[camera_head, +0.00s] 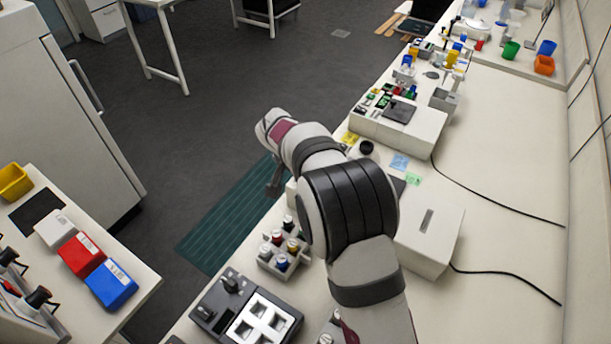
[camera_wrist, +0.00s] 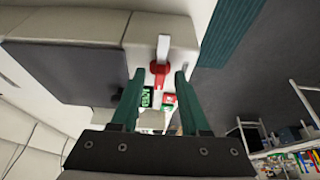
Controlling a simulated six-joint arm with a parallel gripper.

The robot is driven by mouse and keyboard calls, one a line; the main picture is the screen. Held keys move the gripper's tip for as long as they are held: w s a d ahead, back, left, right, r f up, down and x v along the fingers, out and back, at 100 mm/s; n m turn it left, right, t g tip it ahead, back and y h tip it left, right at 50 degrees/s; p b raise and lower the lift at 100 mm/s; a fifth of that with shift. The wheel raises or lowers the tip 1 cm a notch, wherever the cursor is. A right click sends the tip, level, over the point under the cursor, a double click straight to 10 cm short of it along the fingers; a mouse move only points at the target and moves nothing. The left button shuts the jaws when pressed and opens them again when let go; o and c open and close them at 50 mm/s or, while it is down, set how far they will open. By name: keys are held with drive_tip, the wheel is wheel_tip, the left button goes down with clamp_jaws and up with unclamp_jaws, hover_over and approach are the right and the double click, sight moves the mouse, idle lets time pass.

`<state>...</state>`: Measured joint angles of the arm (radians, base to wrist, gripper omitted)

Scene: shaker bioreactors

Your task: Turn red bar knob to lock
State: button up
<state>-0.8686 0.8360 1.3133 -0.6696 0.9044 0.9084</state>
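The red bar knob (camera_wrist: 160,75) is on the pale front face of a device (camera_wrist: 85,60) in the wrist view. A white upright bar stands just above the knob in the picture. My gripper (camera_wrist: 159,73) is open, with one green finger to the left of the knob and one to the right. Gaps show between the knob and both fingers. I cannot tell how deep the fingertips reach around it. In the head view my arm hides the knob, and the fingers cannot be made out clearly.
A small green display (camera_wrist: 146,97) and a red-and-white part (camera_wrist: 169,101) sit below the knob in the wrist view. In the head view, a rack of capped bottles (camera_head: 282,250) and a grey block device (camera_head: 245,312) stand close to my arm. A white box (camera_head: 430,238) is at its right.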

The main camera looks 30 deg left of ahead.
clamp_jaws()
drive_tip(key=shift+n, duration=0.3)
drive_tip(key=n, duration=0.1)
drive_tip(key=n+y, duration=0.1)
drive_tip(key=n, duration=0.1)
drive_tip(key=shift+d+n+y, duration=0.25)
drive_tip(key=shift+n+y, duration=0.05)
drive_tip(key=n, duration=0.2)
drive_tip(key=n+g+y, duration=0.1)
drive_tip(key=n, duration=0.1)
drive_tip(key=shift+w+d+y, duration=0.15)
drive_tip(key=shift+d+y, duration=0.05)
drive_tip(key=shift+y, duration=0.1)
drive_tip(key=n+g, duration=0.1)
drive_tip(key=n, duration=0.4)
drive_tip(key=shift+w+d+g+y, duration=0.15)
drive_tip(key=shift+w+g+y, duration=0.05)
drive_tip(key=shift+g+y, duration=0.2)
drive_tip(key=shift+w+n+g, duration=0.2)
drive_tip(key=shift+n+g, duration=0.7)
drive_tip(key=shift+n, duration=1.4)
drive_tip(key=shift+d, duration=0.1)
drive_tip(key=shift+o, duration=0.4)
unclamp_jaws()
